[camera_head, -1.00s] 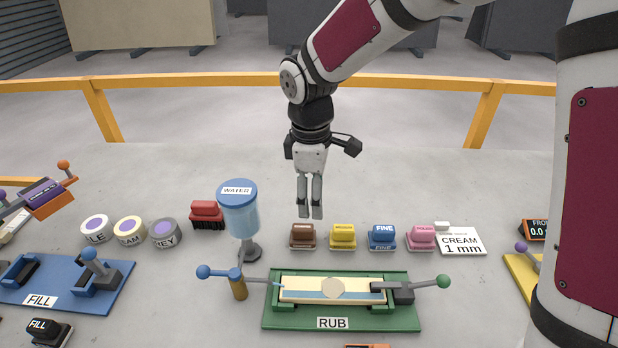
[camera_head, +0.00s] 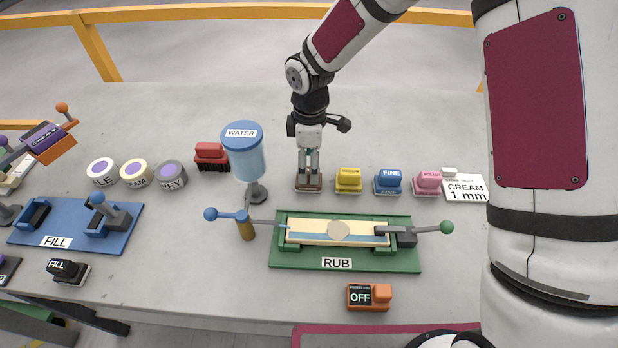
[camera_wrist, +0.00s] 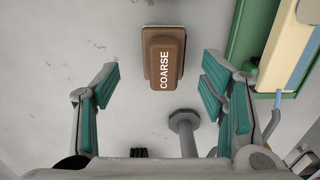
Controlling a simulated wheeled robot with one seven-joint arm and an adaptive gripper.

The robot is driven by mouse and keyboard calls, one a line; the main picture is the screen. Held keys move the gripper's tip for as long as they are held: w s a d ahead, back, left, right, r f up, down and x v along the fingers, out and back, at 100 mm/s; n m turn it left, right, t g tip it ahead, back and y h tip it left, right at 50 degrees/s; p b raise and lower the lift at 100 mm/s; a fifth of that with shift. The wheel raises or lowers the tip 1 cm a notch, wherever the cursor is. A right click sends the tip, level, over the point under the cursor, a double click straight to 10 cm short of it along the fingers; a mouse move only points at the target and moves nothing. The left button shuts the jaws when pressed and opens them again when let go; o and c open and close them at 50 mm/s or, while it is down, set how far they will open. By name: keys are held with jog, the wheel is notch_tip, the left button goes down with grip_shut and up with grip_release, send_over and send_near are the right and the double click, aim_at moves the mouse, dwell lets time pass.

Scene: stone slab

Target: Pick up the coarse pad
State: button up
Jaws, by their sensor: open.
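The coarse pad is a brown block with a raised grip, lettered COARSE, lying on the stone slab. In the wrist view the coarse pad (camera_wrist: 163,58) lies ahead of my gripper (camera_wrist: 156,90), centred between its two spread fingers and not touched by them. In the head view my gripper (camera_head: 309,178) points down right at the coarse pad (camera_head: 309,189), and its fingers hide most of the pad. My gripper is open and empty.
A yellow pad (camera_head: 348,180), a blue FINE pad (camera_head: 388,182) and a pink pad (camera_head: 427,183) stand to the right. The WATER dispenser (camera_head: 243,150) stands close on the left. The green RUB fixture (camera_head: 345,262) lies in front. A red brush (camera_head: 211,156) sits farther left.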

aim_at(309, 170)
jog(key=f, duration=0.3)
jog(key=f+p, duration=0.1)
jog(key=f, duration=0.1)
jog(key=shift+s, duration=0.25)
jog(key=c, duration=1.3)
